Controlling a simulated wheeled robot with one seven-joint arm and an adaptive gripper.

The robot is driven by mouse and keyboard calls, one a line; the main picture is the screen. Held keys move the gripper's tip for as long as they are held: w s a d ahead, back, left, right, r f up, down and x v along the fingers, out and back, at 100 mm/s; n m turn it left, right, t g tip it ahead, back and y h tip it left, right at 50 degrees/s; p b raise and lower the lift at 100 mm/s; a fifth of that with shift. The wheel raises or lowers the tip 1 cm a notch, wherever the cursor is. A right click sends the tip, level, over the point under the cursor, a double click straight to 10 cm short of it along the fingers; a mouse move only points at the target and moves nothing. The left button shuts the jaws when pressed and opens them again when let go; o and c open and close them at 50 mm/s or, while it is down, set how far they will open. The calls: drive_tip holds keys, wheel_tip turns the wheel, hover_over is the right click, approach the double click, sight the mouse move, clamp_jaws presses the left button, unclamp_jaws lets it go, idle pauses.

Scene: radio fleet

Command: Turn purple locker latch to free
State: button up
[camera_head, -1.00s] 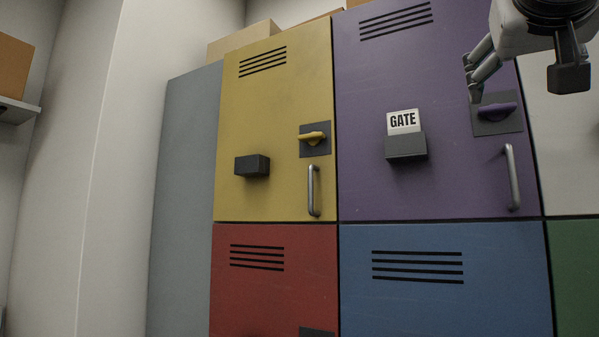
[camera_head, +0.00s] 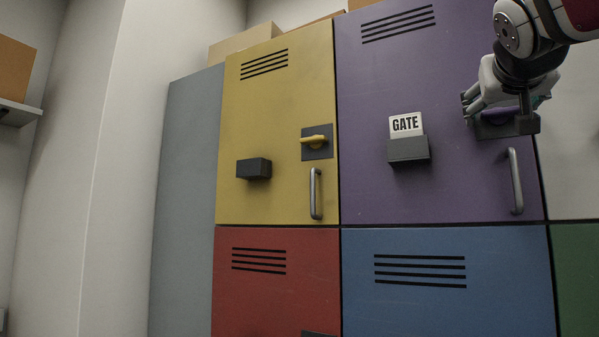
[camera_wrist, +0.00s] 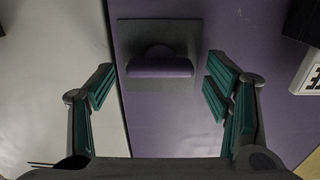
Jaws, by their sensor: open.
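The purple locker (camera_head: 450,180) stands at the upper right in the head view. Its purple latch (camera_wrist: 160,67) shows in the wrist view as a horizontal bar on a dark square plate (camera_wrist: 190,40). In the head view the latch (camera_head: 497,114) is partly hidden by my gripper (camera_head: 497,118).
Below the latch is a metal handle (camera_head: 516,181). Left of it on the purple door is a dark holder (camera_head: 408,150) with a GATE card (camera_head: 406,124). A yellow locker (camera_head: 275,195) with its own yellow latch (camera_head: 314,140) stands to the left; red and blue lockers are below.

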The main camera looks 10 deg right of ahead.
drive_tip(key=shift+w+d, duration=0.15)
drive_tip(key=shift+w, duration=0.05)
drive_tip(key=c, duration=1.1)
drive_tip(key=shift+c, duration=0.2)
